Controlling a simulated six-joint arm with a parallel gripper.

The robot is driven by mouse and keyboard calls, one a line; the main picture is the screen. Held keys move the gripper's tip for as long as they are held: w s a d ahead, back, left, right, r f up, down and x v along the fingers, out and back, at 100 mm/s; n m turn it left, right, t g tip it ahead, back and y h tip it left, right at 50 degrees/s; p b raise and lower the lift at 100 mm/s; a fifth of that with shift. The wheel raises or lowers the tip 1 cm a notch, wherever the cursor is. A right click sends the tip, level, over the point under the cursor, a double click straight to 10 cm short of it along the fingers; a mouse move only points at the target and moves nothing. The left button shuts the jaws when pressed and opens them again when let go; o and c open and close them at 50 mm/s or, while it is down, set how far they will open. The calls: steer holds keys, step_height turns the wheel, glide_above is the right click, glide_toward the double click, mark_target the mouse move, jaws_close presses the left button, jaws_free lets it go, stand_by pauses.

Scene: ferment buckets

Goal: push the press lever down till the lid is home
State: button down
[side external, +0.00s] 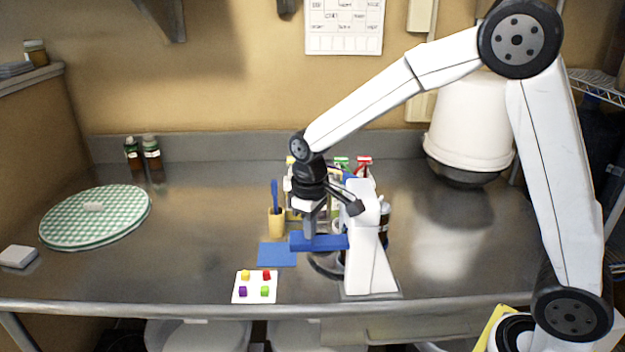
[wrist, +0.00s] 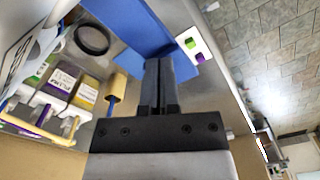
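The press (side external: 368,245) is a white upright body near the front of the steel counter. Its blue lever (side external: 330,242) sticks out to the left, roughly level. My gripper (side external: 309,232) points down at the lever's outer part, with its tips at or just above it; contact is not certain. In the wrist view, my gripper (wrist: 158,62) has its two fingers together with nothing between them, and the blue lever (wrist: 135,22) lies beyond the tips. A dark round rim (side external: 322,266) shows below the lever, also in the wrist view (wrist: 92,39). The lid cannot be made out clearly.
A blue mat (side external: 277,254) and a white card with coloured cubes (side external: 255,287) lie left of the press. A wooden cup with a blue brush (side external: 276,221) and a rack of small packets (wrist: 67,84) stand close by. The counter's left side holds a checked round cloth (side external: 95,215).

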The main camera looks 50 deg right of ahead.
steer(key=shift+f, duration=1)
steer(key=shift+s+f, duration=0.1)
stand_by(0.3)
steer(key=shift+r, duration=3.7)
step_height(320, 180, up, 7)
